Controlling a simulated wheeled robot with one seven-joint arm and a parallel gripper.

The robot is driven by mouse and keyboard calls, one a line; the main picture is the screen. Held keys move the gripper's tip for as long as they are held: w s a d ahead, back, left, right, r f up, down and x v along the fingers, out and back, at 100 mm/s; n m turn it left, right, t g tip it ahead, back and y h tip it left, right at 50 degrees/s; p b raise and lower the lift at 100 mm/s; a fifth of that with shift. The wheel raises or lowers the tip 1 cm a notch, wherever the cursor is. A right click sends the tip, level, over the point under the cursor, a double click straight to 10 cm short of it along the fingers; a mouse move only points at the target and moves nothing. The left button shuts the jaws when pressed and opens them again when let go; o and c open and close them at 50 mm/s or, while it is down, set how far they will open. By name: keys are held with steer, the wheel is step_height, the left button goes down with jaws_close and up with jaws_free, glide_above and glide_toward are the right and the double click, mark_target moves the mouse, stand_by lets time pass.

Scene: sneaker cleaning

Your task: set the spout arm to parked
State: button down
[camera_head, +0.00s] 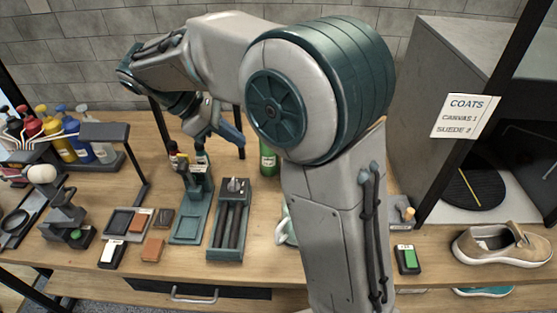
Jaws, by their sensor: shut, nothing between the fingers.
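A teal stand (191,213) with a flat base and an upright column stands on the workbench left of centre. A small pale label (198,168) is on its upper part. This may be the device with the spout arm, but the spout arm itself is too small and crowded to tell apart, and so is its position. My gripper (232,138) is shut and empty. It hangs above and slightly right of the stand's top, apparently apart from it, and my wrist hides part of what is behind.
A teal tray with dark rollers (230,225) stands right of the stand. Brushes and blocks (153,248) lie left. A bottle rack (95,160) and a dark device with a green button (65,215) stand farther left. A green bottle (267,160) stands behind. Shoes (500,245) are right.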

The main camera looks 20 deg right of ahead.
steer(key=d+r+p+x, duration=0.1)
steer(key=d+x, duration=0.1)
steer(key=x, duration=1.1)
steer(key=shift+s+r+p, duration=0.2)
steer(key=shift+r+p, duration=0.1)
steer(key=shift+r, duration=0.1)
